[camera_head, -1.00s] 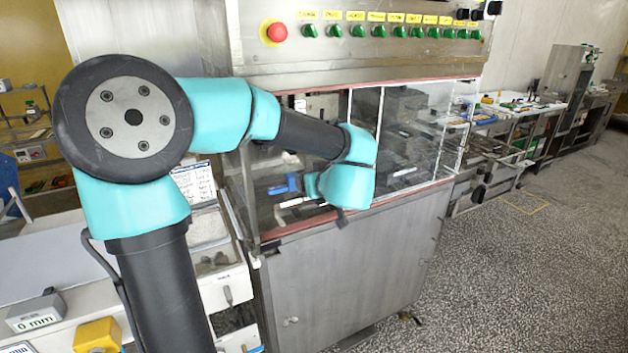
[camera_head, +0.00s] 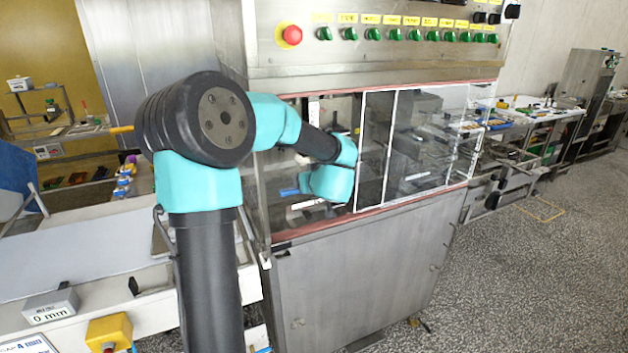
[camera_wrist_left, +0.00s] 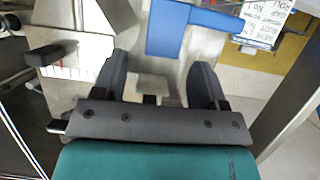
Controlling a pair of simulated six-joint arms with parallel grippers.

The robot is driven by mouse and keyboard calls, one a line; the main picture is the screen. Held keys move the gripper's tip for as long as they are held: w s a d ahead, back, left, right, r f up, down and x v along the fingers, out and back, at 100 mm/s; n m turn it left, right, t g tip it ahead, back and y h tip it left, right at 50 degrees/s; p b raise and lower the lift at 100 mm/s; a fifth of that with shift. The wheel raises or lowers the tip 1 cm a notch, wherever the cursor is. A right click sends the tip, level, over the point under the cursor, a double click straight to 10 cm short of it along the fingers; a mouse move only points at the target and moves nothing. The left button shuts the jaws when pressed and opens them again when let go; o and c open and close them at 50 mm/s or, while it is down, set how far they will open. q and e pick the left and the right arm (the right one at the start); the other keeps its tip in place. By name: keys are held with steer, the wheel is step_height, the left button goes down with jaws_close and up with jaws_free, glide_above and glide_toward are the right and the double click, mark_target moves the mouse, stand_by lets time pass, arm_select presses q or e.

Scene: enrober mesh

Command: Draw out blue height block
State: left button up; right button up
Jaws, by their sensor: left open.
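The blue height block appears to be the blue piece (camera_head: 289,192) inside the machine, just left of my left wrist in the head view. In the left wrist view a blue shape (camera_wrist_left: 168,28) with a blue bar running right lies beyond the fingertips, not between them. My left gripper (camera_wrist_left: 160,78) is open and empty, its dark fingers apart over a pale metal part. In the head view my left wrist is at the machine's front opening, and its fingers cannot be made out. My right gripper is not in view.
The machine's clear panels (camera_head: 420,145) stand right of my wrist, with a metal cabinet front (camera_head: 355,265) below. A lettered paper (camera_wrist_left: 265,20) shows at the wrist view's top right.

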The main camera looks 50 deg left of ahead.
arm_select(q)
steer(key=shift+x, duration=2.05)
steer(key=c, duration=1)
steer(key=shift+s+d, duration=0.3)
steer(key=shift+d, duration=0.8)
steer(key=shift+s+d, duration=0.3)
steer(key=shift+d, duration=0.85)
steer(key=shift+s+d, duration=0.3)
steer(key=shift+d, duration=0.8)
steer(key=shift+c, duration=0.2)
